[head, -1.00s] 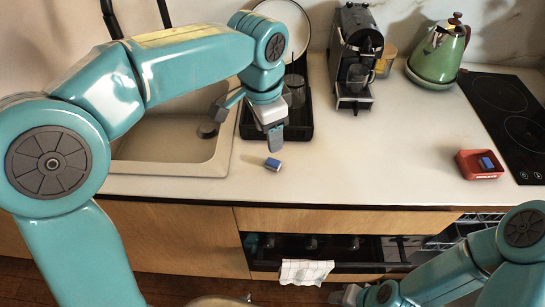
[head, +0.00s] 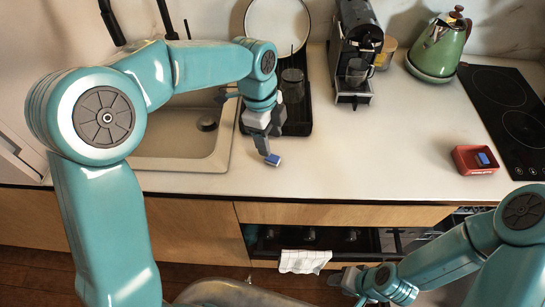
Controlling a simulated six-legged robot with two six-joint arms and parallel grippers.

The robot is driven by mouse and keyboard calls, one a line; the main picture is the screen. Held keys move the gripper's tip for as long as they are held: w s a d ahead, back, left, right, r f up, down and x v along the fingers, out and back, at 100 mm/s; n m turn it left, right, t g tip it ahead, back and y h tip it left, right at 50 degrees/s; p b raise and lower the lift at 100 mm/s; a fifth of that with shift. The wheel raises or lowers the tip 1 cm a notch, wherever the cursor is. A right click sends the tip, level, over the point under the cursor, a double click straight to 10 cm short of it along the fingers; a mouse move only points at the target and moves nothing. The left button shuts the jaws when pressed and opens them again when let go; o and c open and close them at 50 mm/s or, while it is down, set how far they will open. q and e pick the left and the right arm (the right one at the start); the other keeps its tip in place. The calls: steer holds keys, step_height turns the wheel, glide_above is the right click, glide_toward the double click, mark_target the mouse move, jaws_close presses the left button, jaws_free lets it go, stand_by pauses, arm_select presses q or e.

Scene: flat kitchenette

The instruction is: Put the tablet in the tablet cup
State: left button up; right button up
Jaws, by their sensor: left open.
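A small blue and white tablet (head: 273,160) lies on the counter near its front edge. My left gripper (head: 266,146) is open and points down right at the tablet. One finger reaches close beside it; whether they touch is not clear. A second blue tablet (head: 483,158) lies in a red box (head: 462,165) on the right of the counter. My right gripper (head: 345,279) is low in front of the cabinets, and its jaw gap cannot be made out. I cannot pick out the tablet cup for certain.
A sink (head: 180,150) and a black drying rack (head: 302,122) lie behind my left gripper. A coffee machine (head: 354,50), a green kettle (head: 440,48) and a dark hob (head: 510,100) stand farther right. The middle counter is clear.

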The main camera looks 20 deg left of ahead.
mark_target(274, 162)
arm_select(q)
steer(key=f, duration=0.4)
steer(key=f+p, duration=0.1)
steer(key=f, duration=0.1)
steer(key=shift+d+f, duration=0.2)
steer(key=shift+d, duration=0.1)
steer(key=shift+s, duration=0.15)
jaws_close()
